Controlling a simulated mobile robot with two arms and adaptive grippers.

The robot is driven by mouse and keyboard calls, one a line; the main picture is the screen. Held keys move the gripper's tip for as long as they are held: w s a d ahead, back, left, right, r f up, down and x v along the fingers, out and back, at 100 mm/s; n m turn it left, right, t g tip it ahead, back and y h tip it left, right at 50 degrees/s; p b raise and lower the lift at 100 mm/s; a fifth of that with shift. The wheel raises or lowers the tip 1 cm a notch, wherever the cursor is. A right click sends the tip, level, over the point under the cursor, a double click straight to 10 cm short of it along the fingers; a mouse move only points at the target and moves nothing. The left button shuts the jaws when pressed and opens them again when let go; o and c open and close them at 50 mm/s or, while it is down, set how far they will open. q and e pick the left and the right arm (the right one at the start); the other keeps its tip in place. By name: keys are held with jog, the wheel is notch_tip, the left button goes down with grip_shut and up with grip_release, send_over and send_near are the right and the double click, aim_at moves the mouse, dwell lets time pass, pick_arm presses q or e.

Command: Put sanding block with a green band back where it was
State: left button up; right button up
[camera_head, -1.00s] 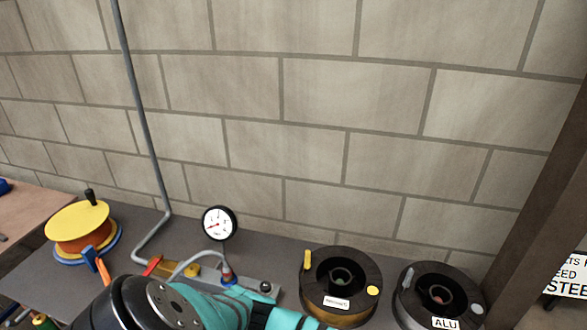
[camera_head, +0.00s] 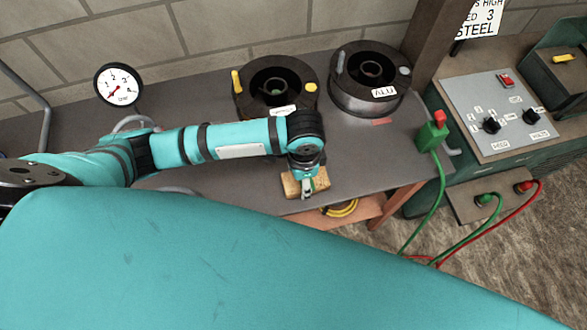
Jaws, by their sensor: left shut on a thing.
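The sanding block (camera_head: 292,187) is a small tan block low on the near right part of the grey bench (camera_head: 215,98). A bit of green shows at the gripper beside it; I cannot tell whether that is its band. My left gripper (camera_head: 308,187) points down over the block and is shut on it. The gripper hides the middle of the block, and I cannot tell whether its underside touches the bench top. My right gripper is not in view.
Two wire spools, a dark one (camera_head: 247,97) and one labelled ALU (camera_head: 352,99), stand behind the gripper. A pressure gauge (camera_head: 118,86) is at left. A green clamp (camera_head: 431,137) sits at the bench's right end, beside a welding machine (camera_head: 505,112) with cables.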

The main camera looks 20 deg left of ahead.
pick_arm(q)
jog(key=shift+w+a+f, duration=0.1)
jog(key=shift+w+a, duration=0.85)
jog(key=shift+a, duration=0.05)
jog(key=shift+w+a+p, duration=0.3)
jog(key=shift+w+a, duration=0.1)
jog(key=shift+a, duration=0.1)
notch_tip(320, 180, down, 3)
jog(key=shift+s+d+r, duration=0.1)
jog(key=shift+s, duration=0.05)
jog(key=shift+f+p, duration=0.3)
jog(key=shift+f, duration=0.15)
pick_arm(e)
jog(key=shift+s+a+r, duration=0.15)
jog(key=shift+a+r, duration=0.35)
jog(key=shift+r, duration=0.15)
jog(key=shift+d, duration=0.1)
pick_arm(q)
jog(key=o, duration=1.1)
jog(key=shift+f, duration=0.1)
